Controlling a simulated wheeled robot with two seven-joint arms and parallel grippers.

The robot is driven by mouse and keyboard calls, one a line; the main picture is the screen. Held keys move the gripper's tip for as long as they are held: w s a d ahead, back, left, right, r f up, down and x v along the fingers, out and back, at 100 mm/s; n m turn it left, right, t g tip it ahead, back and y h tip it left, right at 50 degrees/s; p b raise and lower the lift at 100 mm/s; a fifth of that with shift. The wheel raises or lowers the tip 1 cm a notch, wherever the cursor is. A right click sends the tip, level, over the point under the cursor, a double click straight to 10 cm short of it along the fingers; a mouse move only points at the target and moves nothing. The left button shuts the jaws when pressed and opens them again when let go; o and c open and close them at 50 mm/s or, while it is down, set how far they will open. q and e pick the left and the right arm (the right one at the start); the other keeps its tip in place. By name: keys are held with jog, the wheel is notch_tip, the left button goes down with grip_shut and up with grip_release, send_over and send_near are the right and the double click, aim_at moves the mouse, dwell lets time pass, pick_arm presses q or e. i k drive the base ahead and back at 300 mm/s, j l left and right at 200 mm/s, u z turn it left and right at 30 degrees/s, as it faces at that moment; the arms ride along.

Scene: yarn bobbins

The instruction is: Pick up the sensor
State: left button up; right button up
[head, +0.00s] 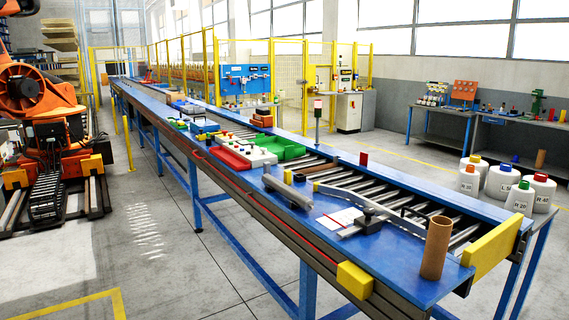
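I cannot tell for certain which object is the sensor. A grey bar-shaped part (287,191) lies on the blue edge of the conveyor table (400,262). Nearer, a metal rail with a dark block (368,218) lies beside a white sheet (344,217). A thin post with a red and white head (318,106) stands at the table's far side. Neither of my grippers shows in the head view, and nothing here is seen being held.
A brown cardboard tube (435,247) stands upright near the table's front end, between yellow end blocks (355,279). Green (277,147) and red (229,157) trays sit farther back. An orange robot arm (25,92) is at the left.

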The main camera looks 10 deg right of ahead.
aim_at(266, 165)
jog(key=i+j+z, duration=0.2)
jog(key=i, duration=0.8)
jog(key=i+l, duration=0.05)
jog(key=l, duration=0.05)
